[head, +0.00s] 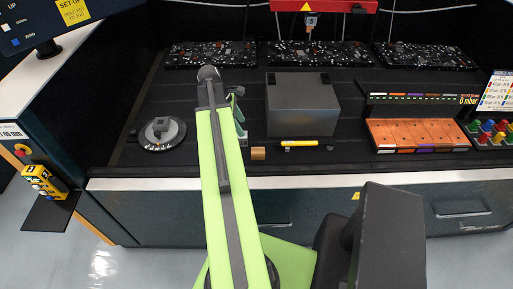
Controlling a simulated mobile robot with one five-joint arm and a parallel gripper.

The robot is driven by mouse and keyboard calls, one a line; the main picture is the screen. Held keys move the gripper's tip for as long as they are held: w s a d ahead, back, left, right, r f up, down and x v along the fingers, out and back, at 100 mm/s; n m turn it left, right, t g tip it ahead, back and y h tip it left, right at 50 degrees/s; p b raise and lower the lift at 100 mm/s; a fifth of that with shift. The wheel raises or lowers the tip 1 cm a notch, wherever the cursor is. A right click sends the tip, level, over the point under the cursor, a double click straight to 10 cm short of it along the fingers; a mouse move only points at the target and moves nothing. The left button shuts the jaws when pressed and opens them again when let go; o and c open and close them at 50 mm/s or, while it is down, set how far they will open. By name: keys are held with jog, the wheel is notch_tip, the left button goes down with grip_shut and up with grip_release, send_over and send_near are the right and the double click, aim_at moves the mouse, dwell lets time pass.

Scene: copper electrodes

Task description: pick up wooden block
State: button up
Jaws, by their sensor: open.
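The wooden block (258,153) is a small tan cube on the dark worktop near its front edge. It lies just right of my green arm and left of a yellow tool. My gripper (240,120) is at the far end of the arm, over the worktop, slightly behind and left of the block. The gripper is open, and no object shows in it. It is partly hidden by the arm, so its fingertips are hard to make out. The block stands apart from the gripper.
A grey metal box (302,108) stands behind the block, and the yellow tool (299,143) lies to its right. A round device (162,133) sits at left. Copper plates (420,133) and coloured pieces (490,131) are at right. Several dark speckled panels (320,54) line the back.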

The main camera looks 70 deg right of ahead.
jog(key=b, duration=1.1)
send_near(256, 150)
jog(key=x, duration=0.4)
jog(key=shift+d+f, duration=0.2)
jog(key=shift+f, duration=0.15)
jog(key=shift+s+d+f+b, duration=0.1)
jog(key=shift+s+f+b, duration=0.15)
jog(key=shift+b, duration=0.1)
jog(key=b+x, duration=0.5)
jog(key=shift+w+f, duration=0.15)
jog(key=shift+f, duration=0.05)
jog(key=shift+r, duration=0.2)
grip_shut()
